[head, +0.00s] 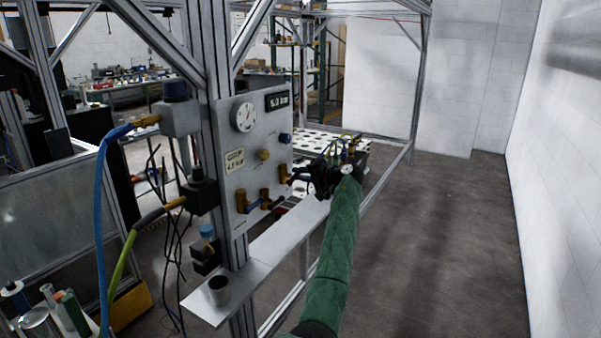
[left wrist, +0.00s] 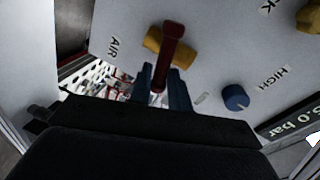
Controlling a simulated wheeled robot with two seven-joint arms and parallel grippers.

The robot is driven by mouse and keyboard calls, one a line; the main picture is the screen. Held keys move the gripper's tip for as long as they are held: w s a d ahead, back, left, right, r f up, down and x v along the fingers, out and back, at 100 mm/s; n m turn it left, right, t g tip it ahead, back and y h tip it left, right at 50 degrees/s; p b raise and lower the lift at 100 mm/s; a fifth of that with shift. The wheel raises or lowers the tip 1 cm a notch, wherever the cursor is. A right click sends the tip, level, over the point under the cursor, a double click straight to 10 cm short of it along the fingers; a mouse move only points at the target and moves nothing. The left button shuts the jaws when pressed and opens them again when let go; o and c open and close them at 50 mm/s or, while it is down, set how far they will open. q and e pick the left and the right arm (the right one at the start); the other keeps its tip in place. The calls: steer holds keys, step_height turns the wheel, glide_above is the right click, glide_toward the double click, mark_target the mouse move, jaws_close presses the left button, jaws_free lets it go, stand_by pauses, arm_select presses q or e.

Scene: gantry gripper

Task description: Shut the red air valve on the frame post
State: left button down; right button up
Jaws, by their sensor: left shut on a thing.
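The air valve has a brass body (left wrist: 162,42) beside the label AIR and a dark red lever (left wrist: 168,55), seen close up in the left wrist view. My left gripper (left wrist: 162,88) has its blue-grey fingers on either side of the lever's outer end and is shut on it. In the head view, my left gripper (head: 312,178) is at the right edge of the grey panel (head: 230,110), by the right-hand brass valve (head: 283,175). The lever is mostly hidden there by the dark gripper. My right gripper is not in view.
The panel carries a round gauge (head: 243,118), a 5.0 bar display (head: 278,100) and another brass valve (head: 265,198) with a blue lever. A grey shelf (head: 265,258) with a cup (head: 219,290) runs below. Hoses hang at left. Floor at right is clear.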

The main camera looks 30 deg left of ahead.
arm_select(q)
steer(key=shift+w+f+m+g+p, duration=0.1)
steer(key=shift+m+g+p, duration=0.4)
steer(key=shift+m, duration=0.8)
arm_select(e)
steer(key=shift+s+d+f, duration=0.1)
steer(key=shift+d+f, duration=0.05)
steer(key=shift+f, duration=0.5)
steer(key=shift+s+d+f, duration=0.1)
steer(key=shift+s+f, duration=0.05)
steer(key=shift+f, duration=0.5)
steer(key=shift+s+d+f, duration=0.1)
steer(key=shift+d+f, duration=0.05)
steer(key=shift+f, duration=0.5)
arm_select(q)
steer(key=c, duration=1.6)
jaws_free()
steer(key=shift+f, duration=0.1)
steer(key=shift+o, duration=0.8)
steer(key=shift+w+f, duration=0.1)
